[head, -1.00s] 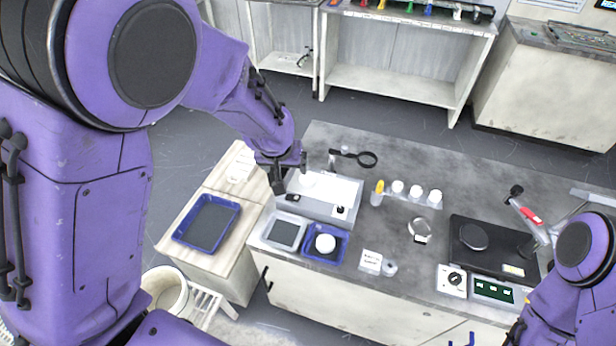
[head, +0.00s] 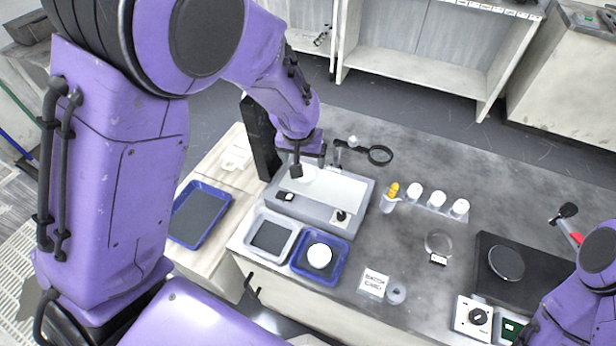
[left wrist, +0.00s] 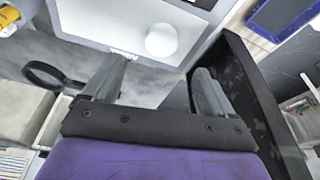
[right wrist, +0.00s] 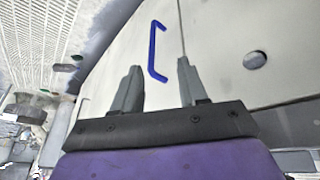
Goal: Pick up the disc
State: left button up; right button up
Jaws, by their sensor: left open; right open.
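A white disc (left wrist: 161,40) lies on the pale top plate of a grey device in the left wrist view. In the head view the disc (head: 308,173) is partly hidden by my left gripper. My left gripper (head: 317,165) is open and close to it. In the left wrist view the fingers of the left gripper (left wrist: 160,88) are apart with nothing between them, and the disc lies beyond them. A second round white piece (head: 319,255) sits in a small blue tray (head: 302,272). My right gripper (right wrist: 158,85) is open and empty, facing a pale cabinet front with a blue handle.
An upright black panel (head: 259,140) stands close beside my left gripper. A magnifier (head: 380,155), several white-topped containers (head: 437,199) and a dark round platen (head: 506,263) are on the bench. A grey tray (head: 250,248) is beside the small blue tray.

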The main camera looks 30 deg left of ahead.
pick_arm(q)
jog(key=x, duration=0.8)
jog(key=shift+w+a+f+p, duration=0.1)
jog(key=shift+f+p, duration=0.3)
jog(key=shift+r, duration=0.1)
jog(key=c, duration=1.2)
